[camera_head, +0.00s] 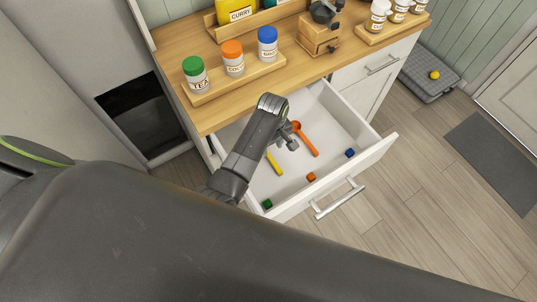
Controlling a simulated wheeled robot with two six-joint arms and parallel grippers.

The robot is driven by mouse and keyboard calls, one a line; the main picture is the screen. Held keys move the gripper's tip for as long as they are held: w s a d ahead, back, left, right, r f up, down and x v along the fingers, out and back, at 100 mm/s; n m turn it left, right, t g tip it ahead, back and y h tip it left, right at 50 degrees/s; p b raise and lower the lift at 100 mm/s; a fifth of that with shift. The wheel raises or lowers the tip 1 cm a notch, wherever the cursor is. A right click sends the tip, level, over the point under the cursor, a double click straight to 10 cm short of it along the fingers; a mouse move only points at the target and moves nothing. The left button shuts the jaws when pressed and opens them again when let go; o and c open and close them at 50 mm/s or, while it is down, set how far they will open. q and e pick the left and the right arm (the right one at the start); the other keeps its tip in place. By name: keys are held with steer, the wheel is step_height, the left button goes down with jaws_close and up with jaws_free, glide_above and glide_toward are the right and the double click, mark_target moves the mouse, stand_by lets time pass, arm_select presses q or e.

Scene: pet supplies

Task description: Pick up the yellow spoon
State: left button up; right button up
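The yellow spoon (274,164) lies in the open white drawer (340,122), left of its middle. Only a narrow yellow length of it shows, and its upper end is close to or behind my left gripper. My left gripper (290,140) is over the drawer, just above and right of the yellow spoon in the picture. It is small and dark, and I cannot tell whether its fingers are apart. An orange spoon (307,142) lies right beside the gripper. My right gripper is not in view.
Blue (350,153), orange (311,177) and green (267,204) small blocks lie along the drawer's front. The wooden countertop (215,116) overhangs the drawer's back and holds labelled jars. The drawer's right part has bare floor.

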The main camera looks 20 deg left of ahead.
mark_target(270, 157)
arm_select(q)
steer(key=shift+s+a+f+p, duration=0.1)
steer(key=shift+s+f+p, duration=0.1)
steer(key=shift+f, duration=1.15)
steer(key=shift+s+f+p, duration=0.1)
steer(key=shift+f+p, duration=0.05)
steer(key=shift+f, duration=1.2)
jaws_close()
